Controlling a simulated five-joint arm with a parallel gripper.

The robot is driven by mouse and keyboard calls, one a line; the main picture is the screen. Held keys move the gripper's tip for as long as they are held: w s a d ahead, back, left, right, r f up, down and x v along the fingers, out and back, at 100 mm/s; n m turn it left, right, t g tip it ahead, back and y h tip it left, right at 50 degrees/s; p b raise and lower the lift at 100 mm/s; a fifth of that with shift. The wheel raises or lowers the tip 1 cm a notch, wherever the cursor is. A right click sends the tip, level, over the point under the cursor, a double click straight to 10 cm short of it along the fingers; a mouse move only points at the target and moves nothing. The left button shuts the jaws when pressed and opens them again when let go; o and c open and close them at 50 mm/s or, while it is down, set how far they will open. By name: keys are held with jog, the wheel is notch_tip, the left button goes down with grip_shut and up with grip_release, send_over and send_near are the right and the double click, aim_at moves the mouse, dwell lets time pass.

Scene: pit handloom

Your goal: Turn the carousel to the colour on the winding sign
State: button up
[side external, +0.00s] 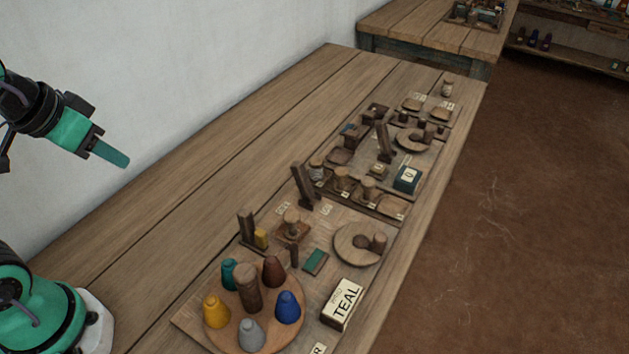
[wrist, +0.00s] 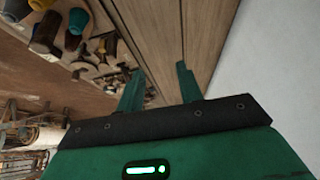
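The carousel (side external: 240,334) is a round wooden disc at the near end of the bench in the side view. Around its brown centre post (side external: 247,288) stand several cones: teal (side external: 229,273), dark red-brown (side external: 273,271), blue (side external: 288,308), grey (side external: 251,335) and yellow (side external: 215,312). The winding sign (side external: 343,303), a cream block right of the carousel, reads "TEAL". My gripper (side external: 112,155) is raised at the upper left, well away from the carousel. In the wrist view its two green fingers (wrist: 160,82) are spread apart with nothing between them.
Behind the carousel stand a yellow spool (side external: 261,238), a small teal block (side external: 315,262) and a round wooden dish (side external: 360,244). Several trays of small parts and a dark green box (side external: 407,179) lie farther along. The bench's left side is clear, beside a white wall.

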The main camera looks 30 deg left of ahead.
jog(key=shift+o, duration=0.4)
jog(key=o, duration=0.3)
jog(key=g, duration=0.5)
send_over(244, 271)
jog(key=f, duration=0.4)
jog(key=shift+w+a+f, duration=0.15)
jog(key=shift+a+f, duration=0.2)
jog(key=shift+a, duration=0.05)
jog(key=shift+d+f+g, duration=0.2)
jog(key=shift+d+g, duration=0.1)
jog(key=shift+d, duration=0.15)
jog(key=shift+f, duration=0.1)
jog(key=shift+f, duration=3.8)
